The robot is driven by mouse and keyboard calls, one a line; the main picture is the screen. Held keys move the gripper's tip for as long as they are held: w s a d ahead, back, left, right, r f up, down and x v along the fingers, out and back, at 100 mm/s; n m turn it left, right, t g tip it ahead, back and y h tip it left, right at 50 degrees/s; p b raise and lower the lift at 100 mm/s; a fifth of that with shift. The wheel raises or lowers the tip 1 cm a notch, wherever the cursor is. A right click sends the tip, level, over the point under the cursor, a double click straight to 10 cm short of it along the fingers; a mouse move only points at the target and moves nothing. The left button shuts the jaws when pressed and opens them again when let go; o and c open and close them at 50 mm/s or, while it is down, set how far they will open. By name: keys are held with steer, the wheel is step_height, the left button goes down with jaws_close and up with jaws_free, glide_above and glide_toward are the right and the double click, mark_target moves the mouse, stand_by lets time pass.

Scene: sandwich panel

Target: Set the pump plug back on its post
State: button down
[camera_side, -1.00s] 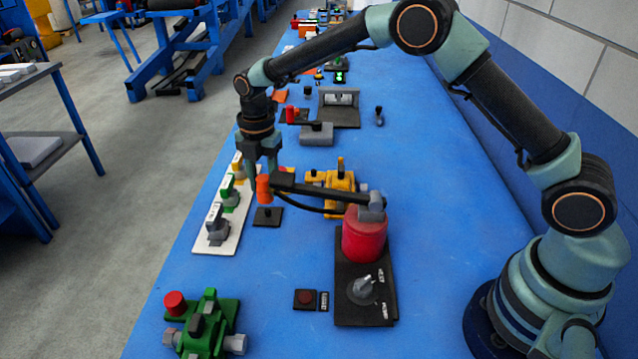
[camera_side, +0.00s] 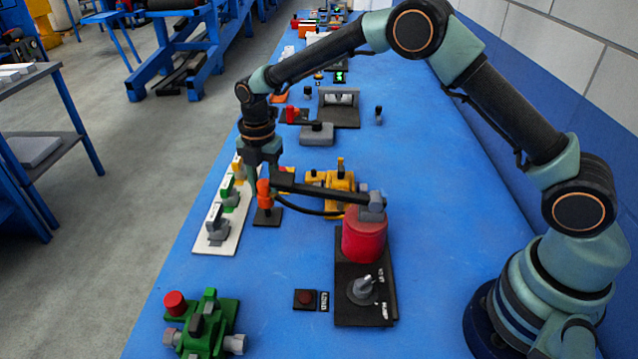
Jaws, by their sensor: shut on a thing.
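The orange pump plug (camera_side: 264,193) is upright, below my gripper (camera_side: 263,176). My gripper is shut on its upper part, and the fingers partly hide it. The post's small black base plate (camera_side: 268,218) lies directly under the plug. The plug's lower end meets the post in the picture; I cannot tell whether it is fully seated. The red pump (camera_side: 365,236) stands to the right, with a dark arm (camera_side: 325,193) reaching left toward the plug. A black hose (camera_side: 318,209) runs below that arm.
A white panel (camera_side: 230,232) with several switches is close on the left. A yellow valve block (camera_side: 334,184) stands behind the dark arm. A green fixture (camera_side: 207,325) and a red button box (camera_side: 305,299) are nearer the camera. The blue bench (camera_side: 450,200) is clear on the right.

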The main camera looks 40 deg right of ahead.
mark_target(266, 198)
steer(key=shift+f, duration=1.55)
stand_by(1.4)
steer(key=shift+c, duration=1.8)
jaws_free()
steer(key=o, duration=0.3)
steer(key=shift+r, duration=3.75)
steer(key=shift+r, duration=0.1)
